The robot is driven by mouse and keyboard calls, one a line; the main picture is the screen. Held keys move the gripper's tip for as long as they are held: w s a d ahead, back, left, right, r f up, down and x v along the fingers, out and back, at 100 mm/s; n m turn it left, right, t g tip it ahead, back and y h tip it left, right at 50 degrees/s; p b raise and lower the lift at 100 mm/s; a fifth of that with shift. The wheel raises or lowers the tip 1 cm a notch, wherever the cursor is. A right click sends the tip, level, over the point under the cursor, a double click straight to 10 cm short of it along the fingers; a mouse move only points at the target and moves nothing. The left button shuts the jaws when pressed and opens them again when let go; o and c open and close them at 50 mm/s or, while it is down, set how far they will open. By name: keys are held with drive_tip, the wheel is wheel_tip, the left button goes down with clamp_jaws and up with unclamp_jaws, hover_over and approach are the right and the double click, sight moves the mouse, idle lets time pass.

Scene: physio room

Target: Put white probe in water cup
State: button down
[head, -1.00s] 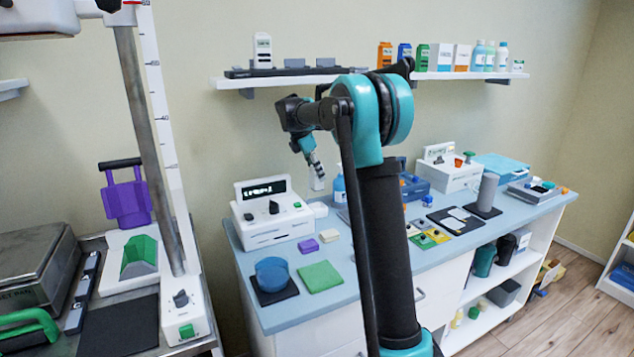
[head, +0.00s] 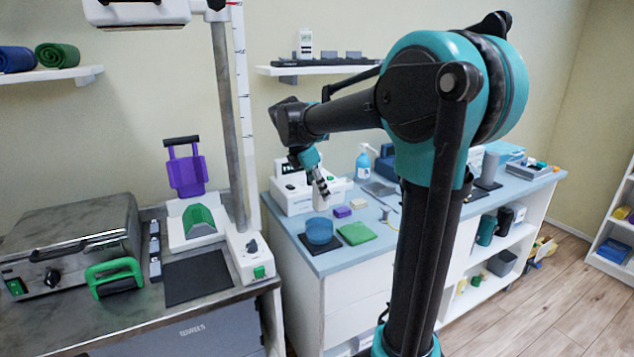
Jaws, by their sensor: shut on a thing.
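My gripper (head: 324,192) is above the blue-topped counter, in front of the white device. It is shut on a small white piece, which looks like the white probe (head: 321,207), pointing down; only a short part shows below the fingers. The water cup (head: 320,232), a translucent blue round cup, stands on a dark mat (head: 347,246) near the counter's front left. In the picture the probe is just above the cup's rim; I cannot tell whether it is over the cup or behind it.
A green pad (head: 355,234) lies right of the cup, with a purple block (head: 342,212) behind it. The white device (head: 290,197) stands behind the cup. A blue pump bottle (head: 363,163) stands farther back. A steel bench (head: 215,320) with equipment is at left.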

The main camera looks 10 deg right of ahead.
sight(316, 206)
drive_tip(key=shift+s+a+f, duration=0.15)
drive_tip(key=shift+s+a, duration=0.1)
drive_tip(key=shift+s, duration=0.35)
drive_tip(key=shift+f, duration=3.15)
drive_tip(key=shift+f, duration=0.45)
drive_tip(key=c, duration=1)
unclamp_jaws()
drive_tip(key=o, duration=0.5)
drive_tip(key=shift+c, duration=0.2)
drive_tip(key=shift+r, duration=3.5)
